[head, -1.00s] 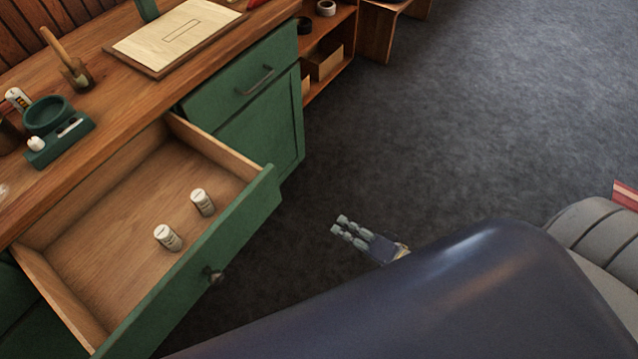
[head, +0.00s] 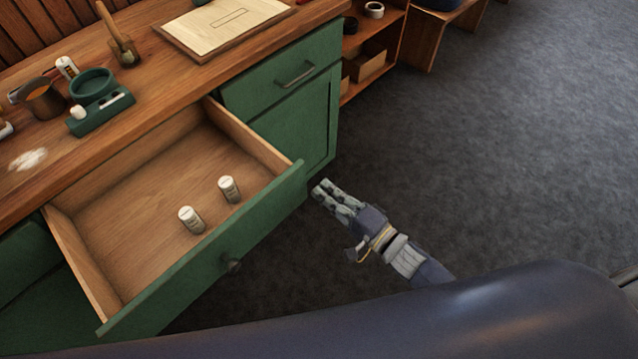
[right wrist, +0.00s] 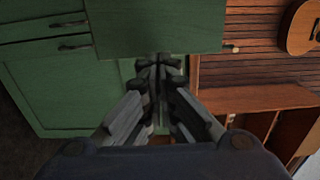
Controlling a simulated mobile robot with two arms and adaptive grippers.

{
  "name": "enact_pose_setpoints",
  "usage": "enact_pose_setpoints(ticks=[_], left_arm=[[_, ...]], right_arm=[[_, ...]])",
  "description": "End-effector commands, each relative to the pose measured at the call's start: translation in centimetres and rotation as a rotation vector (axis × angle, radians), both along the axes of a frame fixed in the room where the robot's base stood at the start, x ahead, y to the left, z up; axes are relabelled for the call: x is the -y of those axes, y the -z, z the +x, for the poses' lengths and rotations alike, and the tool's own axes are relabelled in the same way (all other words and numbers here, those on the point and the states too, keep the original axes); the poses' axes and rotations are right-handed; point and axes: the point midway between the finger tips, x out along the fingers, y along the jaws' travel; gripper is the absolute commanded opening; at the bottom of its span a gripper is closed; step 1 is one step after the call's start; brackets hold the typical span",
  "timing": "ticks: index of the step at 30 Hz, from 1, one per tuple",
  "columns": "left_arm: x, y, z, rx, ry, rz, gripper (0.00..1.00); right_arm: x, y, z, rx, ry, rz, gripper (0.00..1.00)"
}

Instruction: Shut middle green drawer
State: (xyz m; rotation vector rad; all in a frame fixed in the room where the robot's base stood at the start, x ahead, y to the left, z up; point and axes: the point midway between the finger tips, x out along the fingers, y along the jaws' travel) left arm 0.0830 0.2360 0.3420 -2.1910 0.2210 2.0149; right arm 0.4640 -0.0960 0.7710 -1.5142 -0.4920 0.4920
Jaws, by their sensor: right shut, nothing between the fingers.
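The middle green drawer (head: 270,225) stands pulled out from the workbench, its wooden inside open to view. A round dark knob (head: 232,265) is on its front. My left gripper is not in view.
The worktop (head: 165,85) carries a board (head: 225,25), a green stand (head: 100,105) and a copper-coloured cup (head: 42,100). A shut green drawer with a bar handle (head: 296,75) is beside the open one. Open shelves (head: 375,65) stand beyond. The grey floor (head: 480,150) at right is clear.

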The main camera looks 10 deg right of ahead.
Motion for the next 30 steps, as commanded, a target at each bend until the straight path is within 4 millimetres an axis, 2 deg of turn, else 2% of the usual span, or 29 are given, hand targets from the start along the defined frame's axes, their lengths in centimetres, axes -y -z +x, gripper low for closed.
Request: enact_pose_setpoints(ticks=[6, 23, 30], left_arm=[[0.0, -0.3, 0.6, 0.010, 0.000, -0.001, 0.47], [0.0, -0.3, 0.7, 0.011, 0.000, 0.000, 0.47], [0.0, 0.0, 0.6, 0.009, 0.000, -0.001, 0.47]], right_arm=[[-1.3, 0.0, 1.8, -0.001, 0.000, 0.001, 0.00], [-1.7, 0.0, 2.5, 0.001, 0.000, 0.001, 0.00], [-3.7, 0.0, 5.1, 0.004, -0.001, 0.000, 0.00]])
